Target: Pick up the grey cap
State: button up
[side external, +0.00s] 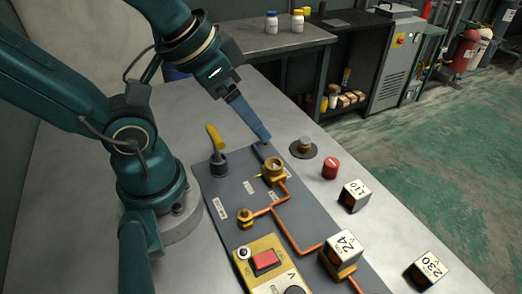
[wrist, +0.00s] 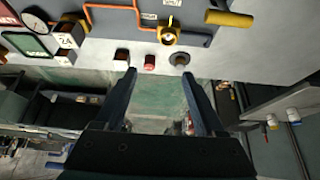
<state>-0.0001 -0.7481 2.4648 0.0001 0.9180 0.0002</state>
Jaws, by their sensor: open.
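The grey cap (side external: 303,147) appears as a small round knob on a dark flat disc on the grey table, beyond the panel's far edge. It also shows as a dark round shape in the wrist view (wrist: 180,59). My gripper (side external: 263,138) is open and empty, pointing down above the panel's far end, left of the cap in the side view. In the wrist view its two fingers (wrist: 159,75) are spread apart, with the cap beyond the right fingertip. The gripper does not touch the cap.
A red cap (side external: 330,168) stands close to the grey cap. Blocks marked 110 (side external: 353,196), 24 (side external: 343,248) and 230 (side external: 426,272) lie nearby. The dark panel (side external: 235,190) carries orange pipes, a brass fitting (side external: 273,173) and a yellow-handled valve (side external: 216,140).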

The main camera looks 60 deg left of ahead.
jog(key=w+a+r, duration=0.1)
jog(key=w+r, duration=0.2)
jog(key=w, duration=0.4)
jog(key=n+g, duration=0.2)
jog(key=g, duration=0.3)
send_over(305, 139)
notch_tip(305, 139, down, 9)
jog(key=shift+g, duration=0.4)
notch_tip(305, 139, down, 8)
jog(key=shift+r, duration=0.1)
jog(key=shift+f, duration=0.7)
grip_shut()
